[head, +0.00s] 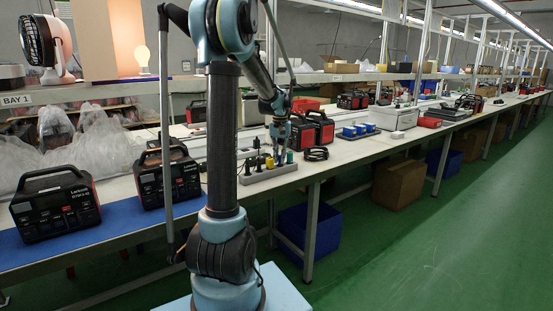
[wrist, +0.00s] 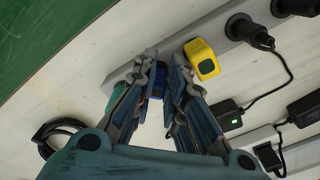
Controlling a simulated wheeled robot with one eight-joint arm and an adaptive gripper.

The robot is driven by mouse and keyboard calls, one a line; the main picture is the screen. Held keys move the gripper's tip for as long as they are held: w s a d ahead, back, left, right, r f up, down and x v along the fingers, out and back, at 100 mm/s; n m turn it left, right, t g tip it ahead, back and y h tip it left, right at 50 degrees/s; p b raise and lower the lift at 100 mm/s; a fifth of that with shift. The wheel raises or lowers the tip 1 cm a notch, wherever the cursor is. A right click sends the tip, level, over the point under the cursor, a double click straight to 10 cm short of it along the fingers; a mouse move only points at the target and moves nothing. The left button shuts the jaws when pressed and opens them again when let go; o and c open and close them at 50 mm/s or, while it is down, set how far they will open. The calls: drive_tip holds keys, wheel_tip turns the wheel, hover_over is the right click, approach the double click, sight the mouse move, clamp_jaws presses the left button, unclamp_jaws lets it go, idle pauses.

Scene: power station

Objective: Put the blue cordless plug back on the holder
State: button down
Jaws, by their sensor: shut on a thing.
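The blue cordless plug (wrist: 157,82) shows between my fingers in the wrist view, partly hidden by them. My gripper (wrist: 164,72) is shut on it. In the head view my gripper (head: 279,143) points down over the long grey holder (head: 264,178) on the bench. The holder also shows in the wrist view (wrist: 177,43), running diagonally under my fingertips. A yellow plug (wrist: 202,58) is on the holder just right of my fingers, and a green one (wrist: 116,93) shows beside my left finger. I cannot tell whether the blue plug touches the holder.
Black plugs (wrist: 248,31) with cables are farther along the holder. Black adapters (wrist: 222,115) lie beside it. A coiled black cable (head: 315,154) lies on the bench to the right. Black-and-red power stations (head: 168,177) stand to the left, and others (head: 311,131) behind.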

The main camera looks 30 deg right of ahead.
drive_tip(key=c, duration=1.5)
unclamp_jaws()
drive_tip(key=shift+c, duration=0.2)
wheel_tip(320, 180, up, 12)
drive_tip(key=s+a+f+n, duration=0.1)
drive_tip(key=s+a+f, duration=0.1)
drive_tip(key=a, duration=0.7)
drive_tip(key=s+a+f+n+t, duration=0.1)
drive_tip(key=s+a+n, duration=0.15)
drive_tip(key=a, duration=0.65)
drive_tip(key=s+a+f+n, duration=0.1)
drive_tip(key=s+a+f, duration=0.15)
drive_tip(key=a, duration=0.65)
drive_tip(key=s+a+f+n+t, duration=0.1)
drive_tip(key=s+a+f+n, duration=0.3)
drive_tip(key=s+a+f, duration=0.9)
wheel_tip(320, 180, down, 2)
drive_tip(key=shift+s+a+f, duration=0.1)
drive_tip(key=shift+s+a, duration=0.3)
drive_tip(key=shift+s, duration=0.7)
